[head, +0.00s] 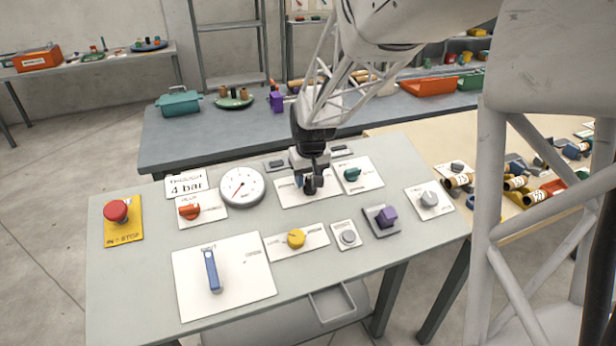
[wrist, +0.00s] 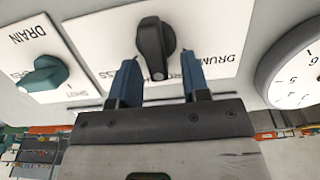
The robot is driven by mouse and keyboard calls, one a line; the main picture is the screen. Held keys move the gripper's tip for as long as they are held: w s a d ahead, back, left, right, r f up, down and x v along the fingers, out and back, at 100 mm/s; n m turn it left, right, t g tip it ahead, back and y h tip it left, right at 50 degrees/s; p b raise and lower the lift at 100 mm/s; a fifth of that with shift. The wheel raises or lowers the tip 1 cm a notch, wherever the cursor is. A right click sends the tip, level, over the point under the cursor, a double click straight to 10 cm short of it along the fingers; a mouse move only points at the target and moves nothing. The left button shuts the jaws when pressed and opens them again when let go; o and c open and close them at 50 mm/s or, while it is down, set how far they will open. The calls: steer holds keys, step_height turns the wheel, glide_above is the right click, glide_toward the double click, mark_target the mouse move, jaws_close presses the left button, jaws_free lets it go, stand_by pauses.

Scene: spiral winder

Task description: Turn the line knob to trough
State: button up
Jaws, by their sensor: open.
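A black knob (wrist: 155,45) sits on a white plate in the wrist view, where lettering appears upside down. "DRUM" reads to its right; other lettering beside it is partly hidden by my fingers. The knob's long grip stands nearly vertical in that picture, with a pale mark at its lower end. My gripper (wrist: 160,58) is open, its two blue fingertips on either side of the knob's lower part. I cannot tell whether they touch it. In the head view my gripper (head: 312,186) covers most of the knob, and its white plate (head: 285,197) shows around it.
A teal drain knob (wrist: 45,75) and a pressure gauge (wrist: 295,72) flank the black knob.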

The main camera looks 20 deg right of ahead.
mark_target(310, 181)
steer(key=shift+s+r, duration=0.2)
steer(key=shift+r, duration=1.05)
steer(key=shift+s+r, duration=0.15)
steer(key=shift+r, duration=1.15)
steer(key=shift+s+r, duration=0.2)
steer(key=shift+r, duration=1.15)
steer(key=shift+s, duration=0.1)
steer(key=shift+s+a, duration=0.1)
steer(key=shift+s, duration=0.05)
steer(key=s+a+r, duration=0.1)
steer(key=s+a, duration=0.1)
steer(key=s, duration=0.7)
steer(key=s+a+r, duration=0.2)
steer(key=s+a, duration=0.1)
steer(key=s, duration=0.7)
steer(key=s+a+r, duration=0.1)
steer(key=s+a, duration=0.2)
steer(key=s, duration=0.7)
steer(key=shift+s+r+t, duration=0.15)
steer(key=shift+r+t, duration=0.05)
steer(key=shift+t, duration=0.2)
